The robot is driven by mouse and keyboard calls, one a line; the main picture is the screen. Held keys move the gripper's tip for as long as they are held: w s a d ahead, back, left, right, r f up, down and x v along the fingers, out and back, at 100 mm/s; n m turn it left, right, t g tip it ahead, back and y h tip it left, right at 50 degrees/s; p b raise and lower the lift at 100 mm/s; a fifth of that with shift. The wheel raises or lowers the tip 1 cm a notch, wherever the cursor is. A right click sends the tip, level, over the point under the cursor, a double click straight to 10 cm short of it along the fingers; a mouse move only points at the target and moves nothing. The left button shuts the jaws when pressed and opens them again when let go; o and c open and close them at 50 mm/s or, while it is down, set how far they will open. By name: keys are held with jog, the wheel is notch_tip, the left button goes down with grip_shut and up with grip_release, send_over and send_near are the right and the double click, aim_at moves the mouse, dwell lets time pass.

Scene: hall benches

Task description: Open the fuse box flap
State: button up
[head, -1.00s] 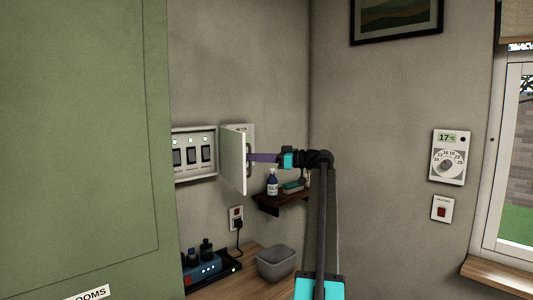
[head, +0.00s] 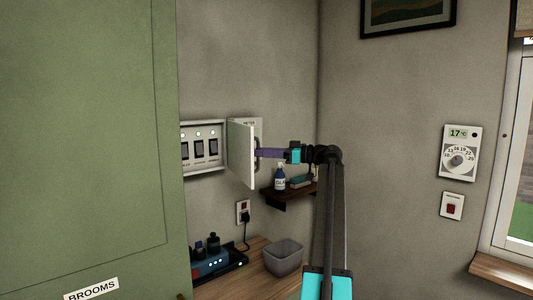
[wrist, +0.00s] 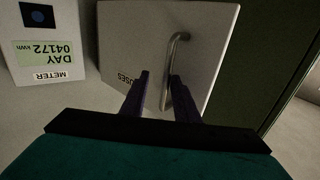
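The fuse box (head: 203,172) is on the wall left of the corner, with several dark switches and small green lights in plain view. Its pale flap (head: 241,154) stands swung well out from the box, hinged on the right side. In the wrist view the flap (wrist: 135,40) carries a bent metal handle (wrist: 172,70) and the partly hidden word "FUSES". My gripper (wrist: 160,76) has its two purple fingers apart, with the handle's lower end between them, nearer the right finger. In the head view my gripper (head: 259,153) is at the flap's right face; its fingertips are hidden there.
A meter (wrist: 45,45) is on the wall beside the flap. A small shelf (head: 285,193) with a bottle (head: 280,179) is below my arm. A green broom cupboard (head: 85,140) fills the left.

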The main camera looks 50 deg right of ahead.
jog(key=b+v, duration=0.3)
jog(key=v, duration=1.1)
jog(key=shift+b, duration=0.4)
jog(key=shift+a+r, duration=0.1)
jog(key=shift+a, duration=0.05)
